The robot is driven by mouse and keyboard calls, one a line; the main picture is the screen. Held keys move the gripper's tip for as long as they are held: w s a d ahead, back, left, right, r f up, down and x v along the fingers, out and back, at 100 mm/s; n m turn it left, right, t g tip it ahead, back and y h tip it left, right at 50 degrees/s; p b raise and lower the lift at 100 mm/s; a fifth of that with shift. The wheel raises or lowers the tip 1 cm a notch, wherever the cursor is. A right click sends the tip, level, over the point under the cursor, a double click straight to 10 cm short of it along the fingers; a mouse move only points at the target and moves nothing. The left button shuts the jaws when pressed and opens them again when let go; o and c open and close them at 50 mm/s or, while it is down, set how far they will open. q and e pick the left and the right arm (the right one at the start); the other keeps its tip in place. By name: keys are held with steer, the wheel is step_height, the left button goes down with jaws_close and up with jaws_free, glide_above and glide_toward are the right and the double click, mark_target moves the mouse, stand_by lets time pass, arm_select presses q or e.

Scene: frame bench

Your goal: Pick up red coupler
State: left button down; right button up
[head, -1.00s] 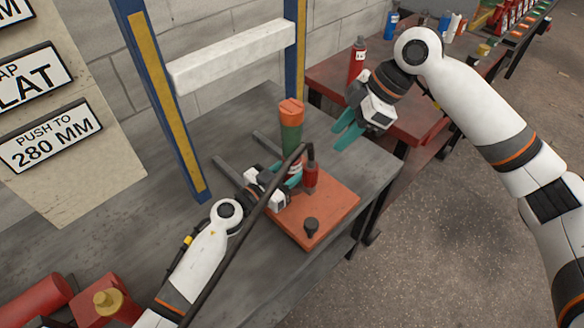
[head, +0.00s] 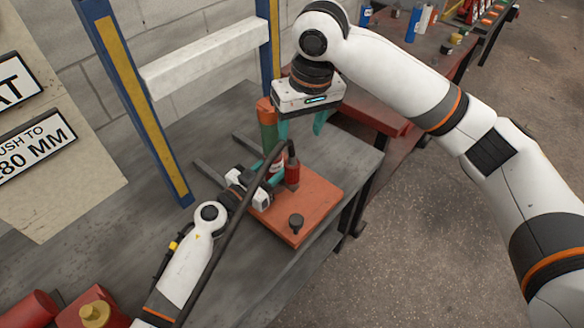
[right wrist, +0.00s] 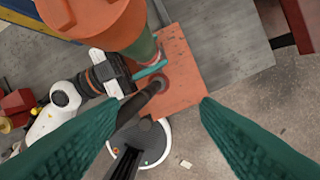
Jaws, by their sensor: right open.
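The red coupler (head: 292,174) stands upright at the end of a black hose (head: 235,235), above an orange plate (head: 320,193) on the grey bench. Beside it stands a green cylinder (head: 268,135) with an orange top, which also shows large in the right wrist view (right wrist: 100,18). My right gripper (head: 301,126) is open and empty, pointing down above the coupler and close to the cylinder. Its spread teal fingers frame the lower right wrist view (right wrist: 160,105). My left gripper (head: 273,179) is low beside the cylinder's base and the coupler; its grip is partly hidden.
A blue and yellow frame post (head: 140,100) and a white crossbar (head: 210,62) stand behind. A dark knob (head: 296,222) rises from the plate. A red table (head: 445,62) with bottles lies at the back right. Red parts (head: 95,310) lie at the lower left.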

mark_target(292, 156)
steer(key=f+m, duration=0.1)
steer(key=f, duration=0.1)
steer(key=f+m, duration=0.1)
steer(key=f, duration=0.1)
steer(key=a+f+m+h, duration=0.1)
steer(key=f+m, duration=0.1)
steer(key=shift+w+t, duration=0.35)
steer(key=shift+t, duration=0.05)
steer(key=shift+w+a+f, duration=0.15)
steer(key=shift+f, duration=1.15)
steer(key=shift+w+a+f, duration=0.1)
steer(key=shift+w+f, duration=0.05)
steer(key=shift+f, duration=1.15)
steer(key=c, duration=1.2)
